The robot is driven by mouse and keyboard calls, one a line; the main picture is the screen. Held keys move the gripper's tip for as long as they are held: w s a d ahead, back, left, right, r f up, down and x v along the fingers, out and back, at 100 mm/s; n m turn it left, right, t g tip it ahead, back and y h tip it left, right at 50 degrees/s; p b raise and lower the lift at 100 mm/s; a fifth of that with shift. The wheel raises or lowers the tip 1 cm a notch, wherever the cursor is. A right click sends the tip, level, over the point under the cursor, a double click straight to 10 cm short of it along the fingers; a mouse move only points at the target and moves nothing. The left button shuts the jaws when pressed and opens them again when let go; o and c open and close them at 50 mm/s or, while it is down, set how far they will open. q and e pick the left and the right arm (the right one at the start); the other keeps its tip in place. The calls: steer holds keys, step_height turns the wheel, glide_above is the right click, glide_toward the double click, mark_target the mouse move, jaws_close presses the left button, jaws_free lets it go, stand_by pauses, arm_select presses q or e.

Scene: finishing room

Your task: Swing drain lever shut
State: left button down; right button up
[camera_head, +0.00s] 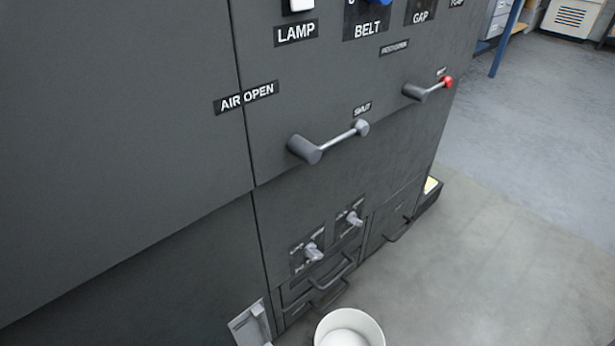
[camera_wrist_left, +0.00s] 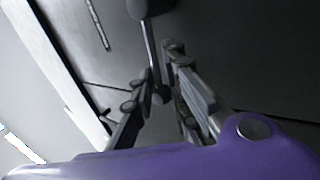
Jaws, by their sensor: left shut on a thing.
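In the left wrist view, a lever with a dark hub (camera_wrist_left: 150,8) and a thin metal rod (camera_wrist_left: 151,45) runs down between the fingers of my left gripper (camera_wrist_left: 158,68). The gripper is shut on the lever near its small knob (camera_wrist_left: 160,95), which the fingers partly hide. Neither gripper shows in the head view. That view shows a grey-knobbed lever (camera_head: 335,141) and a red-knobbed lever (camera_head: 430,90) on a dark cabinet, with no gripper at them. I cannot read a drain label in either view.
The dark cabinet front (camera_head: 120,140) fills the left of the head view. Low on it are small grey knobs (camera_head: 313,252) and dark bar handles (camera_head: 330,275). A white bucket (camera_head: 375,335) stands at the bottom edge. The grey floor (camera_head: 520,220) to the right is clear.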

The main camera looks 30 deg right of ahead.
arm_select(q)
steer(key=shift+s+d+f+n+y, duration=0.1)
steer(key=shift+d+f+n+y, duration=0.15)
steer(key=shift+n+y, duration=0.2)
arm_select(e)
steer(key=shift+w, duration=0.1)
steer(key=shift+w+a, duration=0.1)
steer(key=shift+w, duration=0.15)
arm_select(q)
steer(key=c, duration=1.9)
jaws_free()
steer(key=shift+o, duration=0.2)
step_height(320, 180, up, 10)
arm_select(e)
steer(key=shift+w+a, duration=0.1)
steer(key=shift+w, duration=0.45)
arm_select(q)
steer(key=shift+a, duration=0.1)
